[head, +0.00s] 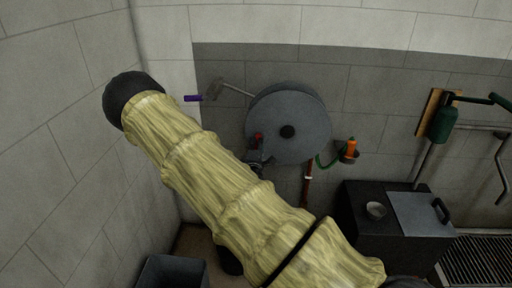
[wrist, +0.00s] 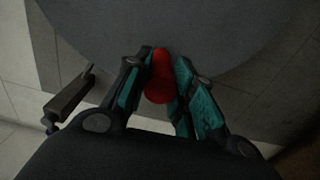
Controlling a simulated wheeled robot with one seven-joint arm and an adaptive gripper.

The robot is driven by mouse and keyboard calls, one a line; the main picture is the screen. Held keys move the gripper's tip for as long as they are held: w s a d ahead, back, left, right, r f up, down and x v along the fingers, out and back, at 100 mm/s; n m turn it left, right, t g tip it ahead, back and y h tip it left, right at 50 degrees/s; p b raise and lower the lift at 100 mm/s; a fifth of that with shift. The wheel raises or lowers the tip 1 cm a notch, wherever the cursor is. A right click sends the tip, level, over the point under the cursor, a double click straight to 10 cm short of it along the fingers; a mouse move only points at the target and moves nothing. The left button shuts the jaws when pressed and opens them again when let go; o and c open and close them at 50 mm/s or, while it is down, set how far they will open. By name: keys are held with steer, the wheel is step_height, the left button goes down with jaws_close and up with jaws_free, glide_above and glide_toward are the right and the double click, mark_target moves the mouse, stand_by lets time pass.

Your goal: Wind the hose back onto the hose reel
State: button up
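The hose reel (head: 290,105) is a large grey disc with a dark hub, mounted on the tiled wall. Its red crank handle (head: 259,136) is at the disc's lower left; it also shows in the wrist view (wrist: 160,78). My gripper (wrist: 159,70) has its two fingers close on either side of the red handle and looks shut on it. Part of a green hose (head: 324,162) shows right of the reel, by an orange nozzle (head: 350,149) on the wall. The wound part of the hose is hidden behind the disc.
A dark cabinet (head: 365,228) and a floor grate (head: 480,262) are at right. A dark bin (head: 172,272) stands at lower left.

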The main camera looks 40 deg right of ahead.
steer(key=o, duration=0.4)
steer(key=shift+s+d, duration=0.1)
steer(key=shift+d, duration=0.05)
steer(key=shift+c, duration=0.2)
steer(key=shift+s+a, duration=0.3)
steer(key=shift+s, duration=0.05)
steer(key=v, duration=1.1)
steer(key=shift+a, duration=0.2)
steer(key=shift+w, duration=0.1)
steer(key=s+a+f+m+g+y, duration=0.2)
steer(key=s+a+f, duration=0.25)
steer(key=f, duration=0.35)
steer(key=s+a+f+m+g+y, duration=0.1)
steer(key=s+a+f+g+y, duration=0.2)
steer(key=s+f, duration=0.35)
steer(key=s+a+f+m+g+y, duration=0.1)
steer(key=s+a+f+m+y, duration=0.1)
steer(key=s+a+f, duration=0.45)
steer(key=s+a+f+m+g+y, duration=0.2)
steer(key=s+a+f+g+y, duration=0.1)
steer(key=s+a, duration=0.5)
steer(key=s+a+f+m+g+y, duration=0.2)
steer(key=s+a+f+g+y, duration=0.1)
steer(key=s+a, duration=0.5)
steer(key=shift+a+f+y+p, duration=0.3)
steer(key=shift+a+f+p, duration=0.15)
steer(key=shift+a+f, duration=0.45)
